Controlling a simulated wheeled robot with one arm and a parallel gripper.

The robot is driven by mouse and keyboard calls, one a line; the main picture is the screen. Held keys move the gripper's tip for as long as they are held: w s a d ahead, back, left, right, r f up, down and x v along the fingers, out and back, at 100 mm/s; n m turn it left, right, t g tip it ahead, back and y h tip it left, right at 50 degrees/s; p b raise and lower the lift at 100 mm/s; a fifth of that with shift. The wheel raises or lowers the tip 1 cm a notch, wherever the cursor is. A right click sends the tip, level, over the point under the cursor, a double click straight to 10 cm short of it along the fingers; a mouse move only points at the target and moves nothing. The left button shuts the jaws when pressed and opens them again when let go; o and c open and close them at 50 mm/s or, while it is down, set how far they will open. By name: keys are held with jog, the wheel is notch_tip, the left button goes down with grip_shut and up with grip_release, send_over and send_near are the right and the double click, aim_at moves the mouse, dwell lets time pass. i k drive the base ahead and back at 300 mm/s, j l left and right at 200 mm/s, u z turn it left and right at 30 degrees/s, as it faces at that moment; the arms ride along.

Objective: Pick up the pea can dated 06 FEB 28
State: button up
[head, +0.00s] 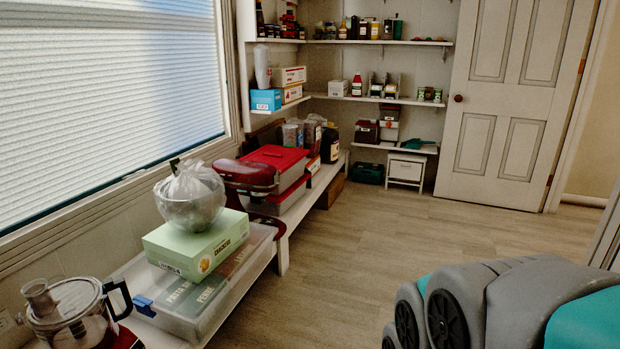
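Two small green-labelled cans, a left one (421,94) and a right one (437,96), stand at the right end of the middle back shelf, beside the door. They are too far and small for me to read any label or date, so I cannot tell whether either is the pea can dated 06 FEB 28. My arm's grey and teal links fill the lower right corner, far from the shelves. My gripper is not in view.
A low bench (283,250) along the left wall holds a food processor (75,308), a green box (195,243), a glass bowl (190,205) and red-lidded containers (275,157). A small white stool (405,170) stands under the back shelves (400,101). The wooden floor (400,235) is clear. The white door (515,100) is at right.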

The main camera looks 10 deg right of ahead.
aim_at(374, 88)
jog(key=i+l+z, duration=0.35)
jog(key=i, duration=0.25)
jog(key=i+l+z, duration=0.3)
jog(key=i, duration=0.35)
jog(key=i+z, duration=0.35)
jog(key=i, duration=2.4)
jog(key=i+u, duration=0.2)
jog(key=i, duration=0.25)
jog(key=i+l+u, duration=0.25)
jog(key=i, duration=0.2)
jog(key=i+l+u, duration=0.2)
jog(key=i, duration=0.25)
jog(key=j, duration=0.1)
